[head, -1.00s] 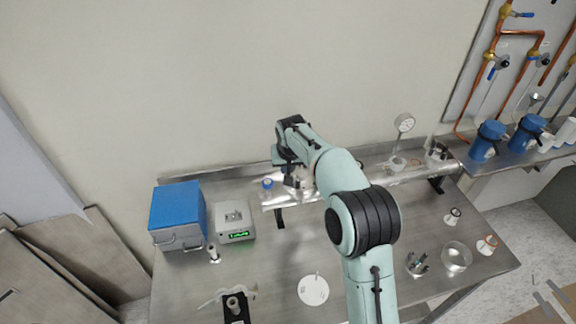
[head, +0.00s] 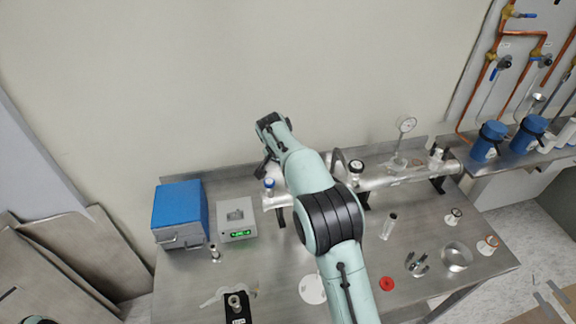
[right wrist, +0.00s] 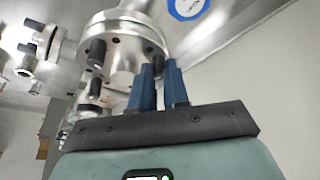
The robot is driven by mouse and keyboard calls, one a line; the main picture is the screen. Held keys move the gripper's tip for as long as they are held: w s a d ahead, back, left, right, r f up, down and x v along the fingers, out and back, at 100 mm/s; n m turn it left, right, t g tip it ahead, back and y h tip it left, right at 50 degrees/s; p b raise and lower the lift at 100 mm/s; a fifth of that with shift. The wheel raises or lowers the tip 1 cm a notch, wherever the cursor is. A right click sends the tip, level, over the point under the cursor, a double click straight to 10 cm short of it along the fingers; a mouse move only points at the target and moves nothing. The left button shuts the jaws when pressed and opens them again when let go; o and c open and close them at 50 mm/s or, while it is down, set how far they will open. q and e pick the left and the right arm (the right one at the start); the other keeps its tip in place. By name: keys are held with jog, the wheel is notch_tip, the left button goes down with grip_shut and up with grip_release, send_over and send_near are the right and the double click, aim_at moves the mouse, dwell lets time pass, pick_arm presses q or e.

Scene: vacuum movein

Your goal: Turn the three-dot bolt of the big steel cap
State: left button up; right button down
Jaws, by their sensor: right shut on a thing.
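In the right wrist view, a big round steel cap (right wrist: 118,38) with dark bolts around its rim fills the upper middle. Two dark bolts (right wrist: 97,50) and (right wrist: 96,88) show to the left of my fingers. My right gripper (right wrist: 164,68) has its blue fingers close together at the cap's right edge, shut on a bolt that they mostly hide. No dot marks are readable. In the head view my right gripper (head: 264,168) is at the left end of the steel pipe (head: 385,180), largely behind its own wrist. My left gripper is not in view.
A blue box (head: 180,208) and a grey device (head: 236,217) with a green display stand left of the pipe. A red disc (head: 387,284), a glass dish (head: 457,256) and small fittings lie on the bench's right front.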

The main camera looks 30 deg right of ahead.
dwell(0.4)
jog(key=c, duration=1.1)
grip_release()
